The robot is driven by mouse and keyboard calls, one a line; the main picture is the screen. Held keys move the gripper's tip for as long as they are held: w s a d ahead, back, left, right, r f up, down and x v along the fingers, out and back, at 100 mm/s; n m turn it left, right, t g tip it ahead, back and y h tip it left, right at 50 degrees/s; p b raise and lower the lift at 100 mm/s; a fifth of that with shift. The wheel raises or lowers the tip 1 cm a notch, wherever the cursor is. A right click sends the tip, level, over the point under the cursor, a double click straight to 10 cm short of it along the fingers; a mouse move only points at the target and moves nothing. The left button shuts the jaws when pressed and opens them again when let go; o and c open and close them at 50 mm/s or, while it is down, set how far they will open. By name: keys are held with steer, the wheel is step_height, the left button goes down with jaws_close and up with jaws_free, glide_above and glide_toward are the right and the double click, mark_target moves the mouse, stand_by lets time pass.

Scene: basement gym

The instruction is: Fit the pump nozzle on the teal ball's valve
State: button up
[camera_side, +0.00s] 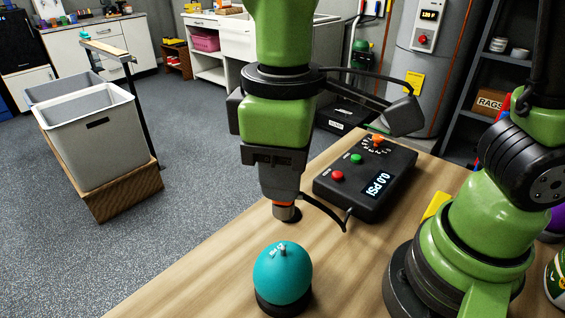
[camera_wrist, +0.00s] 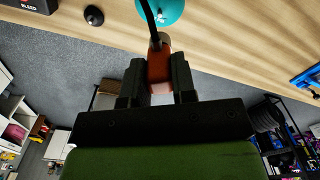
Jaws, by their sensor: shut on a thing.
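The teal ball (camera_side: 283,272) sits in a dark ring-shaped stand (camera_side: 283,303) near the table's front edge, with a small grey valve (camera_side: 282,248) on top. My gripper (camera_side: 283,200) is above and behind the ball, pointing down, apart from it. It is shut on the pump nozzle (camera_wrist: 159,67), an orange-red piece with a metallic end; a black hose runs from it to the pump box. In the wrist view the nozzle is between the two dark fingers, and part of the teal ball (camera_wrist: 172,10) shows at the top edge. The nozzle's tip is hard to make out.
The black pump box (camera_side: 366,178) with red and green buttons reads 0.0 PSI, behind and right of the gripper. A yellow item (camera_side: 435,206) stands beside my arm's base. The wooden table (camera_side: 190,290) is clear left of the ball.

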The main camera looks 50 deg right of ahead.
steer(key=shift+f, duration=2.9)
steer(key=shift+f, duration=1.25)
steer(key=o, duration=1)
steer(key=shift+r, duration=0.1)
step_height(320, 180, up, 10)
steer(key=shift+f, duration=0.1)
